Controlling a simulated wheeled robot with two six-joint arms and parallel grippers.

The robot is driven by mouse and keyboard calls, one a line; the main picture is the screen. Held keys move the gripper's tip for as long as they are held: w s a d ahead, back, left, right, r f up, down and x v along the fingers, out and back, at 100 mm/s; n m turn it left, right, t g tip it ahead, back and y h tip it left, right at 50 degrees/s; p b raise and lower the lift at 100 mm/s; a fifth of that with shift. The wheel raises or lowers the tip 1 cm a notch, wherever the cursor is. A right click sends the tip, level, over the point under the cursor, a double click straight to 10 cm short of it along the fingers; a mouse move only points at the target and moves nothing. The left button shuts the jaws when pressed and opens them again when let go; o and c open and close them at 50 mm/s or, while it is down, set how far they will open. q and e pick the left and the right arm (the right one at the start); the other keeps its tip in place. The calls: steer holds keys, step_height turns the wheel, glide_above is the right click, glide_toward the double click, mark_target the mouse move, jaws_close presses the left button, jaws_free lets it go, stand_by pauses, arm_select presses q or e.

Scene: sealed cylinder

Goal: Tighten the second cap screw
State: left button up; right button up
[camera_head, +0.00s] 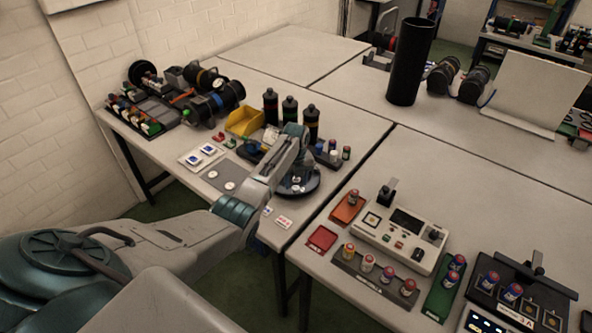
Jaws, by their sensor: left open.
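My left arm reaches in from the left over the left work table. My left gripper (296,186) is at the end of it, pointing down over a dark round fixture (311,184) near the table's front edge. It is open. The arm's wrist covers part of the fixture, and I cannot tell if the fingers touch anything. No cap screw can be made out; any on the fixture are too small or hidden. A sealed cylinder cannot be told for sure among the parts here. My right gripper is not in view.
Dark bottles (270,106) stand behind the arm, beside a yellow bin (244,121). Motor-like parts (214,98) fill the table's far left. A white instrument box (397,232) and a rack of small vials (367,264) stand right. A tall black tube (411,62) stands behind.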

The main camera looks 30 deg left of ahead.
mark_target(296, 187)
arm_select(q)
step_height(296, 187, up, 10)
steer(key=b, duration=0.2)
steer(key=shift+f, duration=0.15)
stand_by(0.4)
